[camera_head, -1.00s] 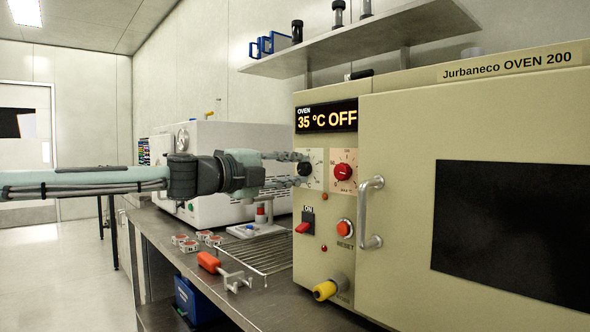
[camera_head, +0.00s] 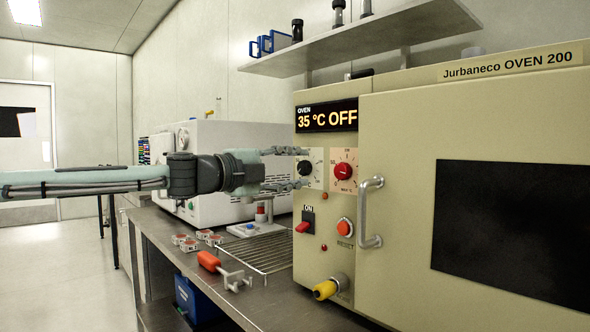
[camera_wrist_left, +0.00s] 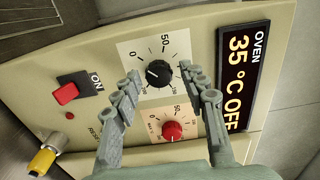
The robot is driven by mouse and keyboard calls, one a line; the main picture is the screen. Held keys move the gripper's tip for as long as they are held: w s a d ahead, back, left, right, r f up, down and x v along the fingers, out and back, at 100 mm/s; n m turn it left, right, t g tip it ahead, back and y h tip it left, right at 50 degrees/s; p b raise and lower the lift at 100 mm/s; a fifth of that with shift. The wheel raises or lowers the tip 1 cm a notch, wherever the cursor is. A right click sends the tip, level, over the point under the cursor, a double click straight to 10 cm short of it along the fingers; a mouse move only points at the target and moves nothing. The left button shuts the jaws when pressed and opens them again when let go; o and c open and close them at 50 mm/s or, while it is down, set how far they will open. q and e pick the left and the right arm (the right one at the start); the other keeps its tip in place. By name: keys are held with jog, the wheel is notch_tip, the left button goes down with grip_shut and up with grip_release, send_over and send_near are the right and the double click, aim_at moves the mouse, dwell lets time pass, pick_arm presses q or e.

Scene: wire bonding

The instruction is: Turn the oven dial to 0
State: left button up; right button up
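The oven (camera_head: 400,120) has a black dial (camera_head: 305,168) on a white scale plate and a red dial (camera_head: 343,171) on a pink plate beside it. In the left wrist view the black dial (camera_wrist_left: 159,73) lies between my fingertips, and the red dial (camera_wrist_left: 172,131) is nearer the palm. The black dial's exact setting is too small to read. My left gripper (camera_head: 302,167) is open at the black dial, one finger above and one below. In the left wrist view the gripper (camera_wrist_left: 160,72) shows gaps between fingers and dial. My right gripper is out of view.
The display (camera_head: 327,117) reads 35 °C OFF. A red switch (camera_head: 303,226), a red reset button (camera_head: 345,229), a yellow-tipped knob (camera_head: 326,290) and the door handle (camera_head: 370,213) are near the dials. A wire rack (camera_head: 262,253) and a red-handled tool (camera_head: 209,261) lie on the bench.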

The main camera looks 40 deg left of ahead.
pick_arm(q)
jog(key=shift+s, duration=0.1)
jog(key=s, duration=1.1)
jog(key=shift+s+a, duration=0.4)
jog(key=shift+a, duration=0.05)
